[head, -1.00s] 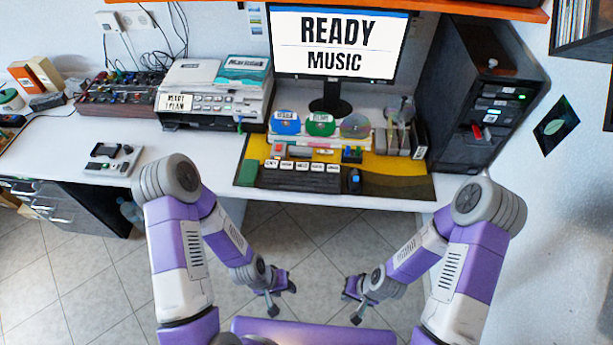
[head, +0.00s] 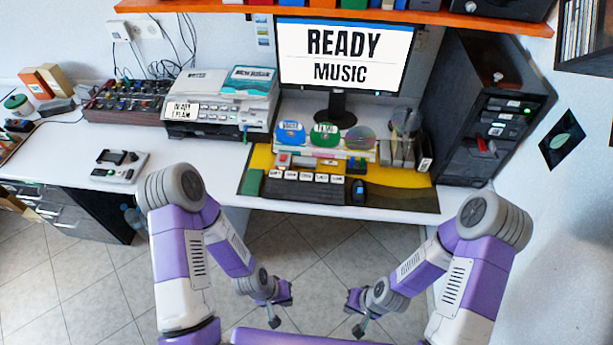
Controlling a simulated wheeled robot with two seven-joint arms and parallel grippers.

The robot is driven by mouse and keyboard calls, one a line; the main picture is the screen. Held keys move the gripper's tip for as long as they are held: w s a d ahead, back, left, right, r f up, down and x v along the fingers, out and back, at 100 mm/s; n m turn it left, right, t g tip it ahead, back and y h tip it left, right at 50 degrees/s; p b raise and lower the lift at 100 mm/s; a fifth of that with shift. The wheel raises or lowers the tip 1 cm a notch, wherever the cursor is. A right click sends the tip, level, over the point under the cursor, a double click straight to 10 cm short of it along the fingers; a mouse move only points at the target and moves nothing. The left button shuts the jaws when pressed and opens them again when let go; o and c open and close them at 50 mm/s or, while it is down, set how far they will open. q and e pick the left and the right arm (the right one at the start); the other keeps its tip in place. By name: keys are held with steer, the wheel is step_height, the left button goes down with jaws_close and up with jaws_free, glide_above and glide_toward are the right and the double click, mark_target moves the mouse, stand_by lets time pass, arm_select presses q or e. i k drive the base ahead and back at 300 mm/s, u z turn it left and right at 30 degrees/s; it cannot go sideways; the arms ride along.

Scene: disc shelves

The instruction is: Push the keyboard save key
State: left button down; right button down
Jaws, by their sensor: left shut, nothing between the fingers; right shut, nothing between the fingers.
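The dark keyboard (head: 300,191) lies on the yellow and dark desk mat (head: 400,200) near the desk's front edge. Several white labelled keys (head: 307,178) line its back row; their lettering is too small to read, so I cannot tell which is the save key. The monitor (head: 343,57) behind it shows "READY MUSIC". My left gripper (head: 276,314) is shut and empty, low in front of the desk, apart from the keyboard. My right gripper (head: 358,320) is shut and empty, also low in front of the desk, to the right of the left one.
Discs (head: 325,134) stand behind. A printer (head: 219,105) is at left, a black computer tower (head: 487,110) at right. The floor before the desk is clear.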

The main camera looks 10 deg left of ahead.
mark_target(305, 176)
steer(key=u, duration=0.6)
steer(key=k, duration=0.65)
steer(key=u, duration=0.35)
steer(key=i, duration=0.9)
steer(key=z, duration=0.75)
steer(key=i, duration=0.45)
steer(key=z, duration=0.2)
